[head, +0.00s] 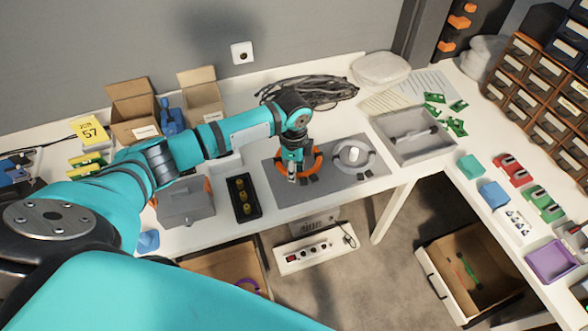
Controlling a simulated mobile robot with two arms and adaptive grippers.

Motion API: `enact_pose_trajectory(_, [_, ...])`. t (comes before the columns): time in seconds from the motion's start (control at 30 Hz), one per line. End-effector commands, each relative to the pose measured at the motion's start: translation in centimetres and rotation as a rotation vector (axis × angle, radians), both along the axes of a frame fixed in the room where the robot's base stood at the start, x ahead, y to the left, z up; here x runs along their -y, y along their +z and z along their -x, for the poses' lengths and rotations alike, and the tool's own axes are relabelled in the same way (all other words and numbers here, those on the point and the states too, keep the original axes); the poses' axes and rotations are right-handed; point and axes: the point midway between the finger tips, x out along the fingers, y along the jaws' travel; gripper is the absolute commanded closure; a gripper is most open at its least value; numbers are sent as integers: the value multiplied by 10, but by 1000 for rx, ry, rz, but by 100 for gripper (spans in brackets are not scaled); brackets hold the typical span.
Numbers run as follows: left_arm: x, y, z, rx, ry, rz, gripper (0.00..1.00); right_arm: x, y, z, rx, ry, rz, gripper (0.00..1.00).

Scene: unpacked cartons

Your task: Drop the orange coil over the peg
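The orange coil (317,160) lies on or just above the left part of a dark grey mat (340,186) on the bench. My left gripper (292,174) points down at the coil, over its near left part, and with the wrist hides much of its middle. I cannot make out the fingers well enough to tell whether they hold the coil. To the right on the mat, a light grey ring (371,160) surrounds a short, pale round piece that looks like the peg (351,154). The peg's height is hard to judge from above. My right gripper is not in view.
A black tray with yellow pieces (257,207) and a grey box (184,208) stand left of the mat. A grey bin (431,150) stands to its right. Dark coiled cable (335,90) lies behind. The bench's front edge is close to the mat.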

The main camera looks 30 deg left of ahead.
Motion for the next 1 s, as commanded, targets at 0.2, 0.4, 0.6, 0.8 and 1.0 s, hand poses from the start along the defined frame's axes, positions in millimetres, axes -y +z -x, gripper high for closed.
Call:
enact_pose_trajectory(0.2, [0, -11, 0, 1, 0, 0, 100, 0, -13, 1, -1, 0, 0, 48])
enact_pose_trajectory(0.4, [0, -10, 1, 4, -6, -1, 100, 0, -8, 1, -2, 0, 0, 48])
enact_pose_trajectory(0.6, [0, -11, 2, 9, -16, -4, 100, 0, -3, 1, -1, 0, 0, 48])
enact_pose_trajectory(0.8, [0, -12, 1, 10, -17, -4, 100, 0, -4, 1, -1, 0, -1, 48])
enact_pose_trajectory(1.0, [0, -11, 1, 11, -17, -3, 100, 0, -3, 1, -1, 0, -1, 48])
